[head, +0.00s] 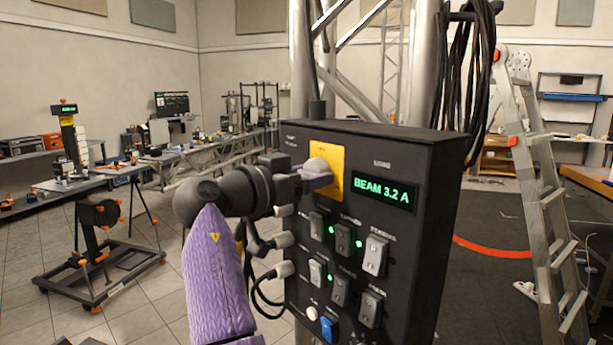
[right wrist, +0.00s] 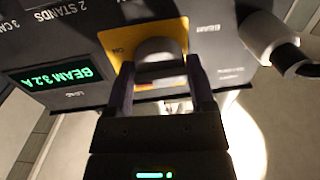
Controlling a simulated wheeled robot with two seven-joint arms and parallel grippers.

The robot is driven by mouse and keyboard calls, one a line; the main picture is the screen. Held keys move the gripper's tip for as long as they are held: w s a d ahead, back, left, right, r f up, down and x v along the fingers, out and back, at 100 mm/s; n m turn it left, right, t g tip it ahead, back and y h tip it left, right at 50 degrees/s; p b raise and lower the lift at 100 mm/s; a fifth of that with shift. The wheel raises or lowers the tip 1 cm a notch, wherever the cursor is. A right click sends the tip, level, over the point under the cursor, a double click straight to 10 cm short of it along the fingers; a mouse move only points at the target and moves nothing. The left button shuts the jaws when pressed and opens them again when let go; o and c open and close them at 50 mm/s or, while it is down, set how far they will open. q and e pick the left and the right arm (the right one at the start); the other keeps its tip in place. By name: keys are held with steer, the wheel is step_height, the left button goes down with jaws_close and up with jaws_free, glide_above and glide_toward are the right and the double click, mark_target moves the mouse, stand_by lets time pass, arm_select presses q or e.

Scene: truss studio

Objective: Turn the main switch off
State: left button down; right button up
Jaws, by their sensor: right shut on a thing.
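The main switch is a grey rotary knob (head: 316,166) on a yellow plate (head: 336,160) at the upper left of a black control box (head: 400,145). My right gripper (head: 314,181) reaches it from the left. In the right wrist view the knob (right wrist: 160,52) sits between the two fingers (right wrist: 160,80), one on each side, and they are shut on it. The fingers hide part of the knob, so its exact angle is hard to tell. A small word that looks like "ON" shows on the yellow plate (right wrist: 117,42). My left gripper is not in view.
The box's display (head: 384,192) reads "BEAM 3.2 A". Below are several rocker switches (head: 375,255), with green lamps lit, and a blue switch (head: 329,329). Cable plugs (head: 284,240) stick out at its left side. A truss tower stands behind; a ladder (head: 545,200) stands right.

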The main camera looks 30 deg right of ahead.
steer(key=shift+c, duration=1.1)
steer(key=shift+r+n+p, duration=0.2)
steer(key=shift+n+p, duration=0.8)
steer(key=shift+p, duration=0.25)
steer(key=n+p, duration=0.5)
steer(key=n+g+p, duration=0.1)
steer(key=n+p, duration=0.4)
steer(key=p, duration=0.1)
steer(key=shift+r+y, duration=0.2)
steer(key=shift+y, duration=0.2)
steer(key=shift+n+p, duration=0.8)
steer(key=shift+n, duration=0.1)
steer(key=shift+n+p, duration=0.75)
steer(key=shift+n, duration=0.25)
steer(key=shift+f+n+p, duration=0.1)
steer(key=shift+n+p, duration=0.3)
steer(key=shift+n, duration=0.1)
